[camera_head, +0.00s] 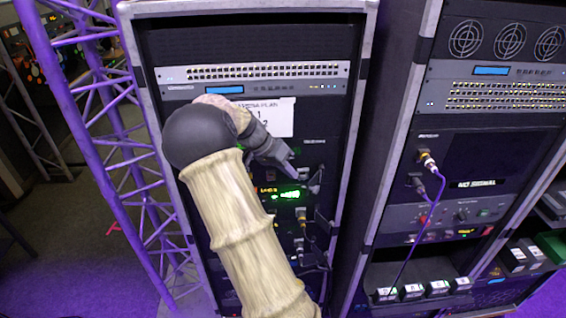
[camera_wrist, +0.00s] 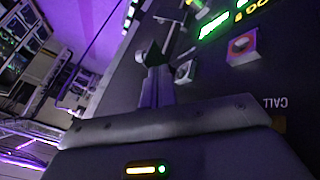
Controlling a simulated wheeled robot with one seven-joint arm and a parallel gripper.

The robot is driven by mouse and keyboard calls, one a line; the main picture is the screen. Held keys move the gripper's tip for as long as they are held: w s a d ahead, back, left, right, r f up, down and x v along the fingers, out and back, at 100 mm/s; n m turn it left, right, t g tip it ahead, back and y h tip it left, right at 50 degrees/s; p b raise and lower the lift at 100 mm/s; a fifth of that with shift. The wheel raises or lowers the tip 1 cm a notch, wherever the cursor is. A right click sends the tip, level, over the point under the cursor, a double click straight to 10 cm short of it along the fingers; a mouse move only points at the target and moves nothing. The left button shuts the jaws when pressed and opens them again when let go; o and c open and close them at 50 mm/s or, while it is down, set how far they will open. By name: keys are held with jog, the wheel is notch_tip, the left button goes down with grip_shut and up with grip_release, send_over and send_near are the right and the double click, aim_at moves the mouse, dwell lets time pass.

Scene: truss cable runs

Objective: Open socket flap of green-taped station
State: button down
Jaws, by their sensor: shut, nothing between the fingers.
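My gripper (camera_head: 289,168) is shut and empty, close to the front of the left rack's dark panel, just above a lit green display (camera_head: 290,193). In the wrist view my gripper's closed fingers (camera_wrist: 152,62) reach along the panel, beside a small pale grey block (camera_wrist: 187,71). I cannot tell if this block is a socket flap or if the fingers touch it. A small grey fitting (camera_head: 314,188) sits right of the display. Green tape cannot be made out clearly, and my arm hides the panel's left part.
A white label sheet (camera_head: 280,117) is above my gripper. Cable plugs (camera_head: 301,214) sit lower on the rack. A purple truss (camera_head: 105,95) stands left, and a second rack with a purple cable (camera_head: 433,210) stands right.

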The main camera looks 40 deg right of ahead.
aim_at(310, 191)
jog(key=p+x, duration=0.1)
jog(key=x, duration=0.4)
jog(key=shift+p, duration=0.35)
jog(key=shift+d+f, duration=0.15)
jog(key=shift+f, duration=0.1)
jog(key=shift+s+n+b, duration=0.15)
jog(key=shift+n+b, duration=0.15)
jog(key=shift+b, duration=0.15)
